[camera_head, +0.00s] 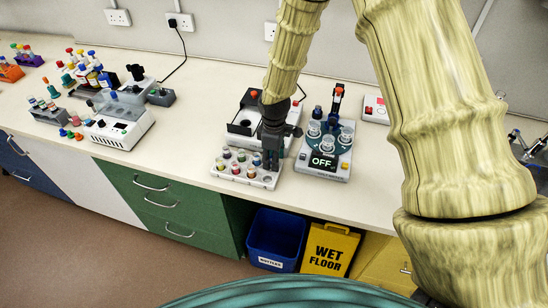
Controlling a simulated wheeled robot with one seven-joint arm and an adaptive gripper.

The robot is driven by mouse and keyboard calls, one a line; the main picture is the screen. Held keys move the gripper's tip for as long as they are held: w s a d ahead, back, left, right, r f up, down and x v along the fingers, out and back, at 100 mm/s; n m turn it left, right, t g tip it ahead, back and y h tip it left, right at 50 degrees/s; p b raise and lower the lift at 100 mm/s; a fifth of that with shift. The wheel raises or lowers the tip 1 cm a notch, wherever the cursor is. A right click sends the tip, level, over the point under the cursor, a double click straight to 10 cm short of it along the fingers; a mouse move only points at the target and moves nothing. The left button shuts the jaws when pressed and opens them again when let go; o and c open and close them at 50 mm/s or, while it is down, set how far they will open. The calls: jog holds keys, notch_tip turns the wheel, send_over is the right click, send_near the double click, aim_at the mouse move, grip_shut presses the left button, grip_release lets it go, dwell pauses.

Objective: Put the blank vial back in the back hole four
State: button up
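A pale vial rack (228,181) stands near the bench's front edge, with several small vials in it under coloured tops. My gripper (271,163) points down over the right part of this rack, its dark fingers low among the holes. The gripper hides part of the back row. I cannot tell which vial is the blank one, whether anything is between the fingers, or whether they are open or shut. Back hole four cannot be made out behind the gripper.
Right of the rack stands a device with clear jars and an "OFF" screen (323,161). Behind the gripper is a white and black box (243,128). A white instrument (118,128) and coloured vial racks stand left. Bare bench (185,140) lies between. A blue bin (275,238) is below.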

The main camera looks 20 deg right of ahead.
jog(key=shift+w+r+b, duration=0.1)
jog(key=shift+r+b, duration=0.25)
jog(key=shift+r, duration=0.2)
notch_tip(320, 180, up, 11)
jog(key=b, duration=0.4)
jog(key=shift+d, duration=0.1)
dwell(0.4)
